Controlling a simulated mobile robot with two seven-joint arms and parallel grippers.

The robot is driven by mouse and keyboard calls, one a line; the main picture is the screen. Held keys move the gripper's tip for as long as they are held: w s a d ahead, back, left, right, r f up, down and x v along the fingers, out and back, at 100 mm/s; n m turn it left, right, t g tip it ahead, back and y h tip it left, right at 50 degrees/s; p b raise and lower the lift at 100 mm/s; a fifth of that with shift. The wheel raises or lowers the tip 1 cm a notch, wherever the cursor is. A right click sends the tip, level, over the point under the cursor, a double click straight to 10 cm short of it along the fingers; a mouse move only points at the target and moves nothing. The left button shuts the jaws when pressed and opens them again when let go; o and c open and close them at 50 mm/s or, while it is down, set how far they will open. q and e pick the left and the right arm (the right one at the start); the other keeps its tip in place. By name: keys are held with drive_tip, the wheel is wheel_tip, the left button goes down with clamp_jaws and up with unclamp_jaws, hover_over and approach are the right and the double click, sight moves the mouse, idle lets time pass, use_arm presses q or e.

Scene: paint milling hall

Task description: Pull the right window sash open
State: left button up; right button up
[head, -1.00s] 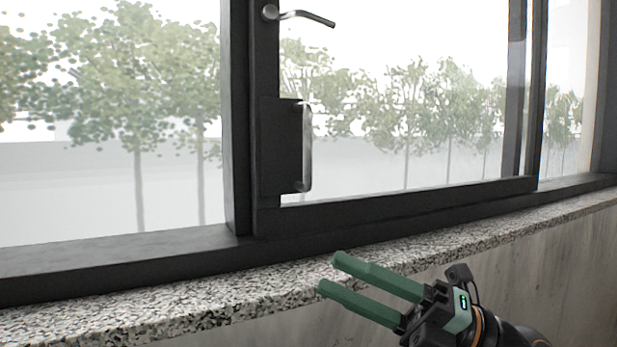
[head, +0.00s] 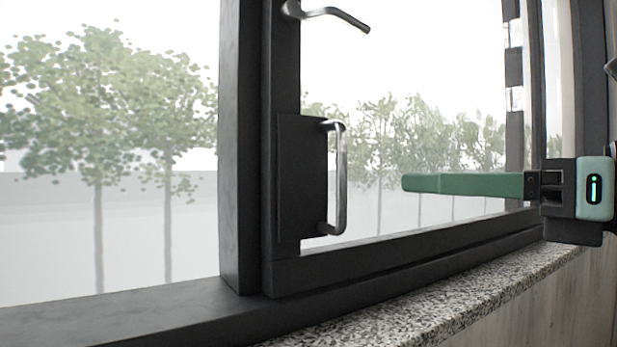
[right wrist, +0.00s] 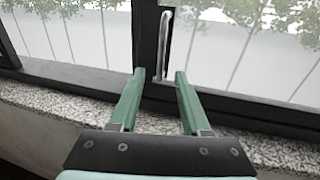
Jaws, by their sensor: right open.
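The right window sash (head: 284,150) is a dark frame with clear glass, its left stile close against a dark upright post. A silver vertical bar handle (head: 341,180) stands out from a dark plate on that stile. My right gripper (head: 405,183) has green fingers and points left at handle height, apart from the handle in the head view. In the right wrist view, the open, empty fingers (right wrist: 160,74) point forward, with the handle (right wrist: 166,45) beyond the gap between their tips. The fingers overlap in the head view. My left gripper is not in view.
A bent silver lever (head: 335,15) sits higher on the same stile, above the handle. A speckled stone sill (head: 440,300) runs below the window. The dark post (head: 240,150) stands just left of the sash. The air around the handle is clear.

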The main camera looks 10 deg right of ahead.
sight(346, 176)
drive_tip(key=p+x, duration=0.1)
drive_tip(key=x, duration=0.2)
drive_tip(key=p+x, duration=0.1)
drive_tip(key=x, duration=0.3)
drive_tip(key=p+x, duration=0.1)
drive_tip(key=x, duration=0.3)
drive_tip(key=shift+w+r+p, duration=0.3)
drive_tip(key=shift+r, duration=0.1)
drive_tip(key=shift+w+a+f, duration=0.1)
drive_tip(key=shift+w+a, duration=0.2)
drive_tip(key=shift+w, duration=0.2)
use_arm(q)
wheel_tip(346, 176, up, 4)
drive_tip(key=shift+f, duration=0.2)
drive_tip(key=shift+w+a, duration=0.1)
use_arm(e)
clamp_jaws()
